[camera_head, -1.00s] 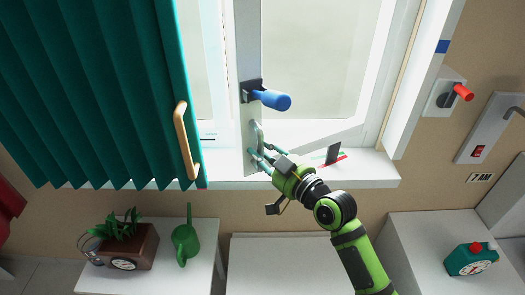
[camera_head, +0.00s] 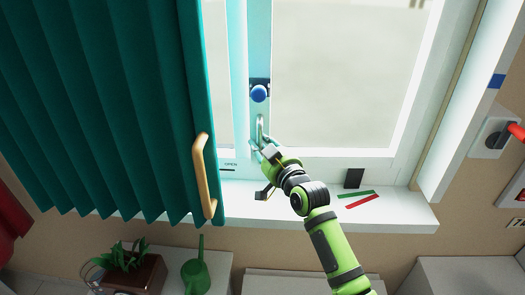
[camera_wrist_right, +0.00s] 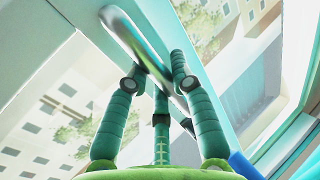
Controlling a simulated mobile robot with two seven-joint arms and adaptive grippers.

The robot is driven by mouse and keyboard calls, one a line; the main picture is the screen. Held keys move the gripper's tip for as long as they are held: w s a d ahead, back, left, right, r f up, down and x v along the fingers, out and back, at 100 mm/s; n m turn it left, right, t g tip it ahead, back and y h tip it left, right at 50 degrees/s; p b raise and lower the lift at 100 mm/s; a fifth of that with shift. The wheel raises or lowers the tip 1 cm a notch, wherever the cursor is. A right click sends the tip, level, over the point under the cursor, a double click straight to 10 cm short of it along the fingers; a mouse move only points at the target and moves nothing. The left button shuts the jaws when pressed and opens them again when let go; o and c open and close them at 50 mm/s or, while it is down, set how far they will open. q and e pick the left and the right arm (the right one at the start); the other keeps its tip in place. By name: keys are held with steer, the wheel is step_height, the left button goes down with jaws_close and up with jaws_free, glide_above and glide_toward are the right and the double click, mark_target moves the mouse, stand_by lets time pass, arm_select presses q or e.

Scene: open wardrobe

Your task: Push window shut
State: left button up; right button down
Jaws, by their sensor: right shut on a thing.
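The window sash (camera_head: 350,158) has a pale frame and stands nearly in line with the fixed frame; I cannot tell whether a small gap is left. On its left upright are a blue knob (camera_head: 259,92), seen end-on, and a metal pull handle (camera_head: 260,130) below it. My right gripper (camera_head: 262,147) is shut on the pull handle. In the right wrist view, its green fingers (camera_wrist_right: 160,95) close around the shiny handle bar (camera_wrist_right: 140,45). My left gripper is not in view.
A green curtain (camera_head: 100,110) with a wooden handle (camera_head: 200,175) hangs to the left. The white sill (camera_head: 400,212) carries a green strip and a red strip (camera_head: 362,201) below a black block (camera_head: 354,178). A plant box (camera_head: 130,275) and watering can (camera_head: 195,270) stand below.

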steer(key=shift+s+d+f, duration=0.15)
steer(key=shift+s+f, duration=0.05)
steer(key=shift+s, duration=0.25)
steer(key=c, duration=1.1)
jaws_free()
steer(key=shift+s+r, duration=0.25)
steer(key=shift+s, duration=0.15)
steer(key=shift+o, duration=0.2)
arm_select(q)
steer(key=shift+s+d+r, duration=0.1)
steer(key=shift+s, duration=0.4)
arm_select(e)
steer(key=v, duration=1.1)
steer(key=shift+s+d, duration=0.25)
steer(key=shift+d, duration=0.1)
steer(key=shift+f, duration=0.15)
